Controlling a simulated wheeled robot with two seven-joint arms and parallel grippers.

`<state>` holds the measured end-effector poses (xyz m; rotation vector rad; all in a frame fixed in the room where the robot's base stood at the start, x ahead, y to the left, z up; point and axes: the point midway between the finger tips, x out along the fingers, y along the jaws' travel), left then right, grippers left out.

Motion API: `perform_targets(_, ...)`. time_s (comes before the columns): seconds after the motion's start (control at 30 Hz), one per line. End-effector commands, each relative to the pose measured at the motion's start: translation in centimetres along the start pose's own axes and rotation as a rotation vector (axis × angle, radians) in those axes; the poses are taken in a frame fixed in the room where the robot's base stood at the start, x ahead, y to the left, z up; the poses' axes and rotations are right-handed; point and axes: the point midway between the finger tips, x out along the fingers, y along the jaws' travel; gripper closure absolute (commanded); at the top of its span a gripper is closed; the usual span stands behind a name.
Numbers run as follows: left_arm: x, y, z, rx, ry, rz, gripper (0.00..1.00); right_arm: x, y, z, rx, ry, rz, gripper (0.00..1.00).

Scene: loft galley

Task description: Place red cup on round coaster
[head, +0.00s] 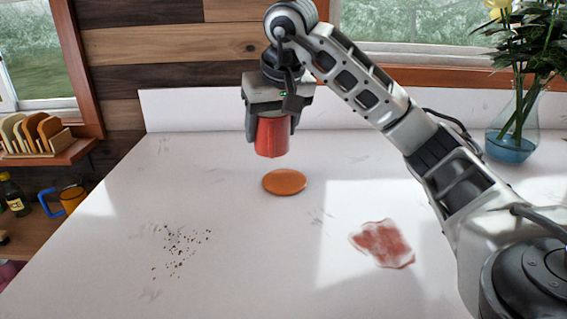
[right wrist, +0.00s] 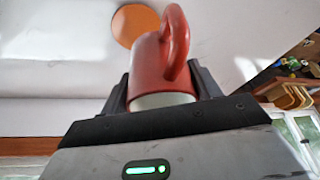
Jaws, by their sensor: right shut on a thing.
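The red cup (head: 272,138) is held in my right gripper (head: 270,125), which points down over the white counter. The cup hangs in the air, a little above and behind the coaster in the head view. In the right wrist view the cup (right wrist: 160,70) sits between both fingers, with its handle facing the camera and its pale inside showing. The round orange-brown coaster (head: 285,182) lies flat on the counter with nothing on it. The coaster (right wrist: 133,25) also shows beyond the cup in the right wrist view. My left gripper is not in view.
Dark crumbs (head: 178,250) are scattered at the front left of the counter (head: 240,285). A red-and-white cloth or stain (head: 383,244) is at the front right. A glass vase (head: 510,145) with flowers stands at the back right. The counter around the coaster is clear.

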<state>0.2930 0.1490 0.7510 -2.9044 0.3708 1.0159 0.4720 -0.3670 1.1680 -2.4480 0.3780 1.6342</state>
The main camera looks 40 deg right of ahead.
Motion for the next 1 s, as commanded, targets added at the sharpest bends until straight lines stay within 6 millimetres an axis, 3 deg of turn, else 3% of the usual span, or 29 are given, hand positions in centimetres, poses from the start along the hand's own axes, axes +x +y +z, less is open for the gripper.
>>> perform_targets(0.03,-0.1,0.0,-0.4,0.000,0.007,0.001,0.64,1.3,0.9,0.2,0.001,-0.008,0.007,0.66)
perform_targets(0.2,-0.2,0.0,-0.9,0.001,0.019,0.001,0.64,4.0,2.6,0.1,-0.001,-0.004,0.004,0.66)
perform_targets(0.37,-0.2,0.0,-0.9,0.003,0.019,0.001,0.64,5.0,3.3,0.0,-0.002,-0.001,0.003,0.66)
perform_targets(0.6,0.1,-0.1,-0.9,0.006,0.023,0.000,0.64,8.0,3.7,1.0,-0.004,-0.002,0.002,0.66)
perform_targets(1.0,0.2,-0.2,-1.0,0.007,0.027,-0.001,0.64,8.6,3.6,1.2,-0.003,0.001,0.001,0.66)
